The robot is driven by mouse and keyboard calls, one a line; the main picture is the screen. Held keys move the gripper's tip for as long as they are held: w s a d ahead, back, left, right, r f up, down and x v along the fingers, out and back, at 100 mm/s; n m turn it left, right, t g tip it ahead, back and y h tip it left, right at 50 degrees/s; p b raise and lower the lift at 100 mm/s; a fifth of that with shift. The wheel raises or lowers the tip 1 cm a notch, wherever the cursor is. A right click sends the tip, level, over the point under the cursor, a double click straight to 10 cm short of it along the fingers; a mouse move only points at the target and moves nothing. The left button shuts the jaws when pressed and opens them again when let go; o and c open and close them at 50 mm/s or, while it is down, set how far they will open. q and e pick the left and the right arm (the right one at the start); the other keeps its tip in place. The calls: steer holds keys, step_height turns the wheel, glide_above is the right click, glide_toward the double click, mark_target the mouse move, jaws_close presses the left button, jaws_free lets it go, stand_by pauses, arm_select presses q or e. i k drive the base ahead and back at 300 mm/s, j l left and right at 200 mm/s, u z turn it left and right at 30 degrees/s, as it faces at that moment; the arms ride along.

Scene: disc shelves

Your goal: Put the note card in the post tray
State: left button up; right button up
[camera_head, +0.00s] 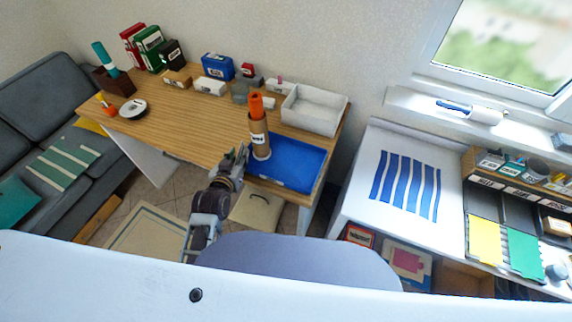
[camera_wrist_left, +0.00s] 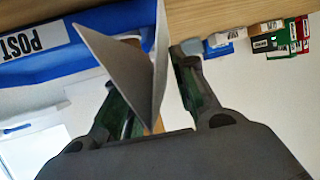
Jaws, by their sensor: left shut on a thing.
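The post tray (camera_head: 298,165) is a blue shallow tray at the front right of the wooden desk. In the left wrist view the blue tray (camera_wrist_left: 112,20) carries a white label reading POST. My left gripper (camera_head: 240,158) is at the desk's front edge, just left of the tray. In the left wrist view the left gripper (camera_wrist_left: 150,72) is shut on a thin grey-white card (camera_wrist_left: 122,62), which sticks out tilted between the fingers and overlaps the tray in the picture. The card is hard to make out in the head view. My right gripper is not in view.
A brown tube with an orange top (camera_head: 259,135) stands upright at the tray's left side, close to my left gripper. An open white tray (camera_head: 314,112) sits behind the blue one. Boxes, including a blue one (camera_head: 217,67), line the desk's back. The desk's middle is clear.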

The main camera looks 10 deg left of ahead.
mark_target(294, 164)
steer(key=k+l+u, duration=0.2)
steer(key=l, duration=0.2)
steer(key=l+u, duration=0.15)
steer(key=l, duration=0.2)
steer(key=k+l+u, duration=0.2)
steer(key=l, duration=0.15)
steer(key=k+l+u, duration=0.15)
steer(key=l, duration=0.2)
